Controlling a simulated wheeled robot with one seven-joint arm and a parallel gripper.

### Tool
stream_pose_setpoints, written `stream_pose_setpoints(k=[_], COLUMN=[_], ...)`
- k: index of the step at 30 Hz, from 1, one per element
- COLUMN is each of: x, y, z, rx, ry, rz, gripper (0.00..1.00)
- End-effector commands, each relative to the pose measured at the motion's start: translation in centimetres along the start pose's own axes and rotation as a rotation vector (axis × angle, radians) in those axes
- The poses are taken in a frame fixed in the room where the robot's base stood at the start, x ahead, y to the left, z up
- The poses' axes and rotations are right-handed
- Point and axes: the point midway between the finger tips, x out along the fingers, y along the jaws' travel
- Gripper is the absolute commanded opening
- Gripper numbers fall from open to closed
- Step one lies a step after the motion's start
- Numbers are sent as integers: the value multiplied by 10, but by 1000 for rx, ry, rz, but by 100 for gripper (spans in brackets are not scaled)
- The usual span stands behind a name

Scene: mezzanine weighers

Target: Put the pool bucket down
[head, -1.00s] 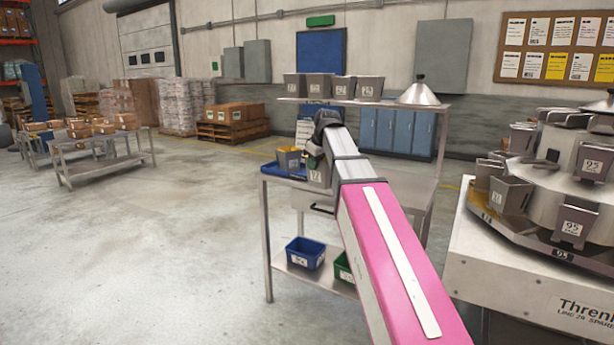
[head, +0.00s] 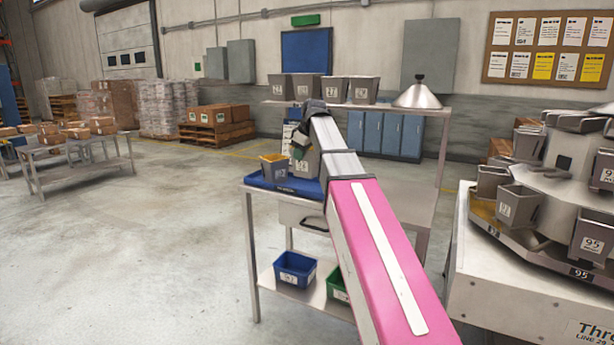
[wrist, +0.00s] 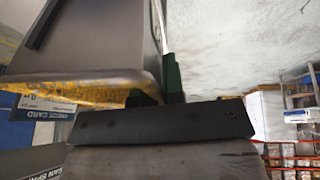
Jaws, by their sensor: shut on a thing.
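My gripper (head: 300,146) is shut on a grey tapered bucket (head: 307,165) with a white number label, which I take to be the pool bucket. My arm hides part of it. The bucket looks upright at the right part of a blue tray or mat (head: 262,183) on the steel bench; I cannot tell whether it touches the blue surface. In the wrist view the bucket (wrist: 95,45) fills the upper left, with yellow residue along its lower edge and a green finger (wrist: 173,78) against it. Another bucket with yellow contents or rim (head: 273,167) stands just left of it.
The bench's upper shelf (head: 390,108) carries several grey buckets and a metal cone (head: 422,94). Blue (head: 295,268) and green (head: 337,288) bins sit on the lower shelf. A weigher carousel (head: 553,225) with buckets stands at right. Open floor lies left.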

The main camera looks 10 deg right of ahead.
Motion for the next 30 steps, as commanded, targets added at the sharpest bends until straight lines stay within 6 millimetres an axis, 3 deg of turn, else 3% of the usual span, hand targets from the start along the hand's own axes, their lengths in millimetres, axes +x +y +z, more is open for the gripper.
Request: stream_pose_setpoints(k=[3,12,20,30], x=[15,46,56,89], y=[26,71,79,74], z=[7,24,30,44], rx=[2,0,0,-1], ry=[-1,1,1,1], rz=[0,0,0,0], gripper=[0,0,0,0])
